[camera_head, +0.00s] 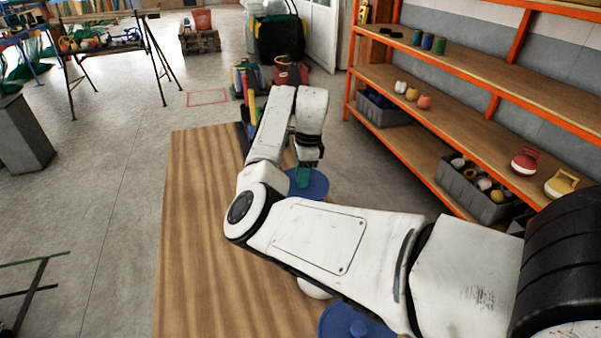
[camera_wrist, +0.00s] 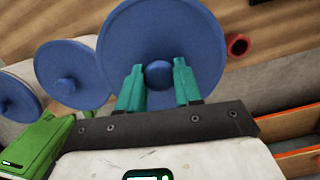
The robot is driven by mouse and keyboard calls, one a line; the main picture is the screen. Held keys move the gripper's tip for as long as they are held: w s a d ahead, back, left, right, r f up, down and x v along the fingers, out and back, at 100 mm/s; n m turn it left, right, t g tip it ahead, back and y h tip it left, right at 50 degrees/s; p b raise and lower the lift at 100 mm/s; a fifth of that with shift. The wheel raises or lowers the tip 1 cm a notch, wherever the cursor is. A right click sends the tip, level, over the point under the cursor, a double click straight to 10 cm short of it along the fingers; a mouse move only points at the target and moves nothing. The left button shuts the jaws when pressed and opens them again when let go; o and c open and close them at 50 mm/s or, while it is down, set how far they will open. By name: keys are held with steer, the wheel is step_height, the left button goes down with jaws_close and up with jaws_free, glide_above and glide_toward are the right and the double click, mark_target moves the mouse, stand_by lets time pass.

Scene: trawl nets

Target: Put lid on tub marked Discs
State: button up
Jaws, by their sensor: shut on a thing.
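A round blue lid with a knob (camera_wrist: 160,28) fills the top middle of the wrist view. The teal fingers of my gripper (camera_wrist: 158,74) are shut on its knob. In the head view my gripper (camera_head: 303,176) is at the far right part of the wooden table, with the lid (camera_head: 318,186) below it. Two more blue lids (camera_wrist: 70,76) (camera_wrist: 14,100) show at the left of the wrist view. One blue lid (camera_head: 352,323) shows at the bottom of the head view, partly behind my arm. A white rounded piece (camera_head: 314,288) peeks out beside it. No Discs marking is readable.
The wooden table (camera_head: 200,240) is bare on its left side. Coloured upright items (camera_head: 247,85) stand at its far end. A small red ring-shaped thing (camera_wrist: 238,45) is right of the held lid. An orange-framed shelf (camera_head: 480,115) stands to the right.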

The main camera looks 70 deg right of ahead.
mark_target(302, 190)
step_height(302, 190, down, 3)
steer(key=b, duration=0.3)
steer(key=shift+f, duration=0.2)
step_height(302, 190, down, 2)
steer(key=shift+f, duration=0.1)
steer(key=shift+p, duration=0.45)
stand_by(1.2)
steer(key=shift+f, duration=0.1)
stand_by(0.9)
steer(key=shift+p, duration=0.5)
stand_by(0.6)
steer(key=o, duration=1.1)
steer(key=shift+o, duration=0.5)
